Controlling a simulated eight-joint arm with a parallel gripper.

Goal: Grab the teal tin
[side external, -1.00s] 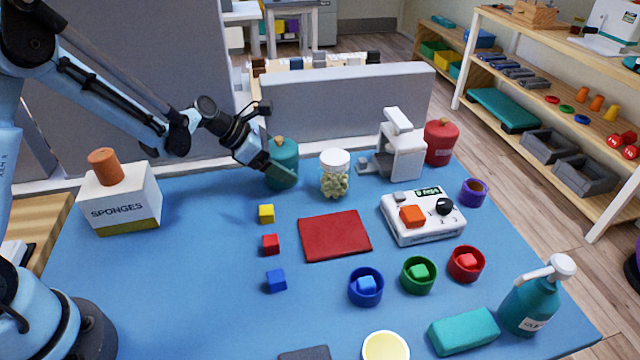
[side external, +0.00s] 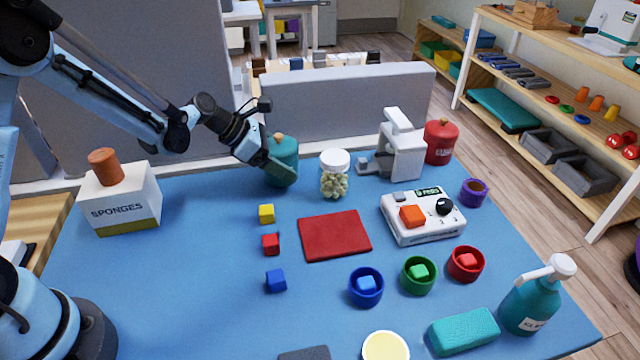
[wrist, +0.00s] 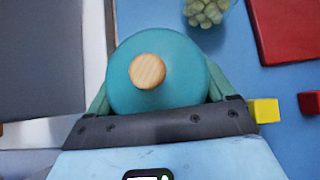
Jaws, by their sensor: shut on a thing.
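The teal tin (side external: 284,152) stands upright at the back left of the blue table, with a round wooden knob on its lid. My gripper (side external: 277,172) is at the tin, its fingers around the body. In the wrist view the tin (wrist: 180,85) fills the space between the two green fingers of my gripper (wrist: 160,92), one finger on each side. The gripper is shut on the tin. The tin's underside is hidden, and I cannot tell whether it touches the table.
A glass jar (side external: 335,178) with a white lid stands just right of the tin. A grey partition (side external: 345,105) runs behind it. A yellow cube (side external: 266,213) and a red mat (side external: 335,235) lie in front. The sponges box (side external: 122,200) stands to the left, with clear table between.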

